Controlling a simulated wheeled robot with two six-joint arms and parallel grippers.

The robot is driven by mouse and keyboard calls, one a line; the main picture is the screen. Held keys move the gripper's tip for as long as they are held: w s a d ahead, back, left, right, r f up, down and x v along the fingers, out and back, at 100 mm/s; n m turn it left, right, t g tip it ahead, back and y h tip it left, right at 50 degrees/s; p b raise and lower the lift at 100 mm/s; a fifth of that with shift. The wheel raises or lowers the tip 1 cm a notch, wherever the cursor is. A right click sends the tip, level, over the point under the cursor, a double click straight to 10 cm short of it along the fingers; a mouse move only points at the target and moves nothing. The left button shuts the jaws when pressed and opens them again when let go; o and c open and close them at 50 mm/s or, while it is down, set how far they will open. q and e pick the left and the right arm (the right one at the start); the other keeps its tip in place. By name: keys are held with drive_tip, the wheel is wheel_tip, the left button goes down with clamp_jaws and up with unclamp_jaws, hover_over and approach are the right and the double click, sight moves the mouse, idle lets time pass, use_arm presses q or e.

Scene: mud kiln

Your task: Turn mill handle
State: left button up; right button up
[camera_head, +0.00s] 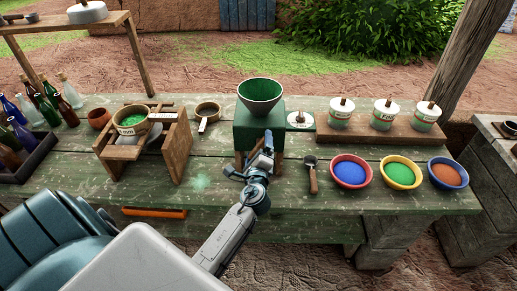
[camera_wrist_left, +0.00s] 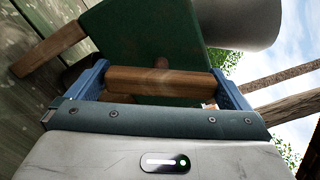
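The mill is a dark green box (camera_head: 252,126) on wooden legs with a green bowl-shaped hopper (camera_head: 260,94) on top, at the middle of the table. My left gripper (camera_head: 262,150) is at the front of the box and hides part of it. In the left wrist view the green box (camera_wrist_left: 146,35) fills the upper middle. A wooden bar (camera_wrist_left: 160,81), apparently the mill handle, lies crosswise between my widely spaced blue fingers. I cannot tell whether the fingers touch its ends. My right gripper is not in view.
A scoop (camera_head: 312,178) and bowls of blue (camera_head: 351,171), green (camera_head: 400,172) and orange powder (camera_head: 447,174) lie right of the gripper. Lidded jars (camera_head: 383,114) stand behind. A wooden stand (camera_head: 180,148) and bottles (camera_head: 45,105) are left. Some bare tabletop (camera_head: 215,170) lies left of the gripper.

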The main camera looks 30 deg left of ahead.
use_arm(q)
drive_tip(key=b+v, duration=0.3)
drive_tip(key=v, duration=0.8)
drive_tip(key=shift+a, duration=0.15)
idle(0.7)
